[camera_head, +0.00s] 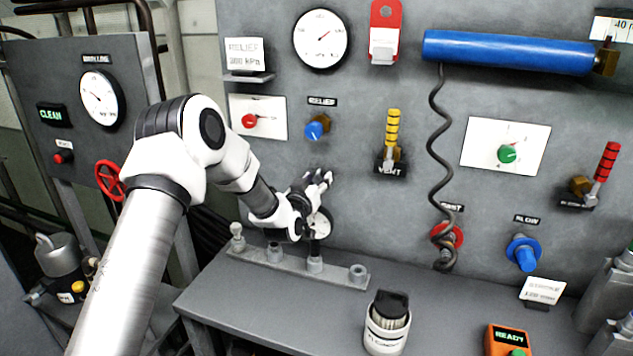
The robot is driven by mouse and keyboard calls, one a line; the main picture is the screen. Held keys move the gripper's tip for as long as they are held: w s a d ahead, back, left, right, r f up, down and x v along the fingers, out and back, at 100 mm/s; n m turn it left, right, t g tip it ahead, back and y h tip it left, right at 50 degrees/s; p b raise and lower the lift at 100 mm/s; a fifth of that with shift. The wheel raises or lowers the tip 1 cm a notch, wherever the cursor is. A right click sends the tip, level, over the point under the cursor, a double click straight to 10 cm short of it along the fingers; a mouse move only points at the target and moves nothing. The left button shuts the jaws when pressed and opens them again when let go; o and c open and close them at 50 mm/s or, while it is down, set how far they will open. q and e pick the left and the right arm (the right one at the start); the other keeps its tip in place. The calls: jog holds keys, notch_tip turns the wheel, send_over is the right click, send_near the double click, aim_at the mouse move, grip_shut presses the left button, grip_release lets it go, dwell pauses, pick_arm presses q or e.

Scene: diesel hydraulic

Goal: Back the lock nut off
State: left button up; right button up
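The RELIEF valve on the grey panel has a blue knob (315,129) under its label, with a small brass-coloured part showing at its edge. I cannot make out a separate lock nut; it may be behind the knob or too small to tell. My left gripper (322,178) is in front of the panel, below the blue knob and apart from it. Its fingers point up and to the right. Nothing shows between them, but their gap is too small and angled to judge. My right gripper is not in view.
The yellow VENT lever (392,128) is right of the knob. A white cup (386,328) and an orange READY box (507,342) stand in front.

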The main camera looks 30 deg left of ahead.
pick_arm(q)
jog(key=v, duration=1.2)
